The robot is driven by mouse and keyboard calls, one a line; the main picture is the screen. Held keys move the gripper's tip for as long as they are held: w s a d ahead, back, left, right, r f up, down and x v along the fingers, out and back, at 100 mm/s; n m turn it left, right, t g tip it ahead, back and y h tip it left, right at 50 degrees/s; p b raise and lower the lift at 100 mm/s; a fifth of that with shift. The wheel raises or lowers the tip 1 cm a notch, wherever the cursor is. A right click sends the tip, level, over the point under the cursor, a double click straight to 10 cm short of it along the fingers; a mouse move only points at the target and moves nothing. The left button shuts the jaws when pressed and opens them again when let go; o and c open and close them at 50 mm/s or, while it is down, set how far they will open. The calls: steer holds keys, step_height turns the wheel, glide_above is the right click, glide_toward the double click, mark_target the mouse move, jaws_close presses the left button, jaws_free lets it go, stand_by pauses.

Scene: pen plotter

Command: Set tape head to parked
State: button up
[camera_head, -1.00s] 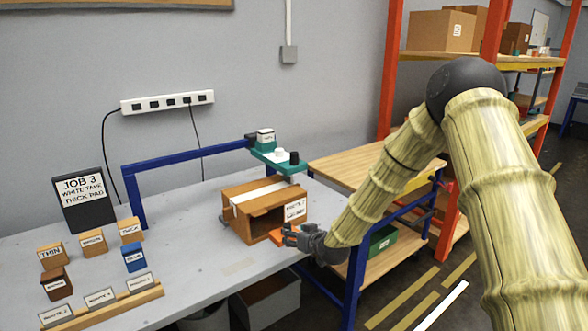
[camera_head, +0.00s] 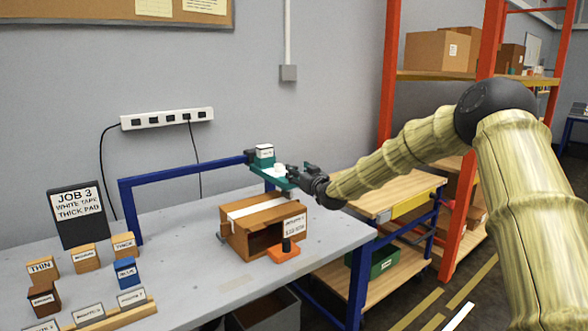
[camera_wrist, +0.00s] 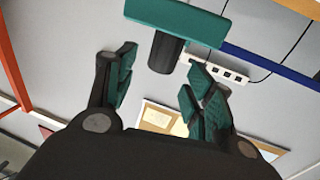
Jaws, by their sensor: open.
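The tape head (camera_head: 262,170) is a teal plate on the blue gantry frame (camera_head: 180,172), above the cardboard box. It carries a white labelled block and a white round piece. My gripper (camera_head: 294,174) is at the plate's right end, level with it. In the wrist view, the teal plate (camera_wrist: 175,22) crosses the top with its black knob (camera_wrist: 165,54) projecting toward my gripper (camera_wrist: 160,75). The fingers are open, one on each side of the knob, with gaps visible. In the head view my gripper hides the knob.
The open box (camera_head: 240,235) with a white tape strip stands below the head. An orange block with a black knob (camera_head: 284,252) sits at its front. A job sign (camera_head: 78,212) and several labelled blocks stand left. A wooden cart (camera_head: 370,190) is right.

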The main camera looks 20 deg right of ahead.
mark_target(294, 167)
steer(key=shift+w+a, duration=0.2)
steer(key=shift+w, duration=0.9)
steer(key=shift+w+a, duration=0.15)
steer(key=shift+w, duration=0.9)
jaws_close()
